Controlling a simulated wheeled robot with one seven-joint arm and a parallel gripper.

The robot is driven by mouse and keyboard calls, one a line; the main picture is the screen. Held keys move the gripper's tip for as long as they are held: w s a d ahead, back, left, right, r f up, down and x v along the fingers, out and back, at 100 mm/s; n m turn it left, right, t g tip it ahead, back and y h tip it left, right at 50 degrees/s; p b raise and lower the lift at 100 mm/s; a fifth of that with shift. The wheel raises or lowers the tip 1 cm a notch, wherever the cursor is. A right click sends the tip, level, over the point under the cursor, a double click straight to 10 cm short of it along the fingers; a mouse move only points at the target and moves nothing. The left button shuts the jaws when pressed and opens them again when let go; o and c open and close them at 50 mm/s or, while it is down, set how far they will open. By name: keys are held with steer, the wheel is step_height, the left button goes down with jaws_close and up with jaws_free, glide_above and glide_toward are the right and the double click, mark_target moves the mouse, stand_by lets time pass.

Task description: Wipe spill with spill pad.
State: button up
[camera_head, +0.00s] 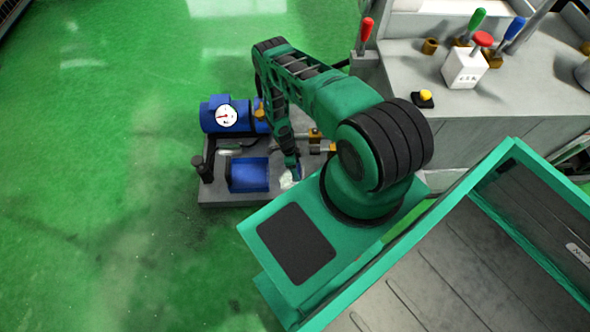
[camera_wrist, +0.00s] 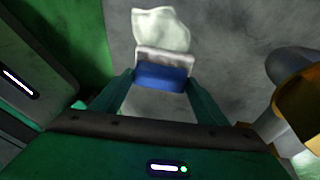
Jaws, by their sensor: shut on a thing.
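My gripper (camera_wrist: 160,82) is shut on the spill pad (camera_wrist: 160,30), which shows in the wrist view as a pale, crumpled cloth. Below the cloth, a white and blue block-like part (camera_wrist: 162,72) sits between the green fingers. In the head view the pad (camera_head: 287,180) is a small pale patch at the tip of my gripper (camera_head: 291,172), low over the grey base plate. I cannot tell whether the pad touches the plate. No spill can be made out clearly.
A blue motor-like unit with a round gauge (camera_head: 228,115) and an open blue box (camera_head: 249,174) stand on the grey base plate (camera_head: 225,197). Brass fittings (camera_head: 318,138) are close right of my gripper. A grey machine bench (camera_head: 400,60) stands behind right. Green floor is clear at left.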

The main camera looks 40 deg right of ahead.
steer(key=shift+f, duration=0.55)
steer(key=shift+w+a+r, duration=0.1)
steer(key=shift+w+a, duration=0.4)
steer(key=shift+a, duration=0.25)
steer(key=shift+w+a, duration=0.5)
steer(key=shift+a, duration=0.25)
steer(key=shift+w+a, duration=0.55)
steer(key=shift+a, duration=0.35)
steer(key=shift+w+a, duration=0.55)
steer(key=shift+a, duration=0.35)
steer(key=shift+w+a, duration=0.9)
steer(key=shift+a, duration=0.3)
steer(key=shift+f, duration=0.2)
steer(key=shift+c, duration=0.3)
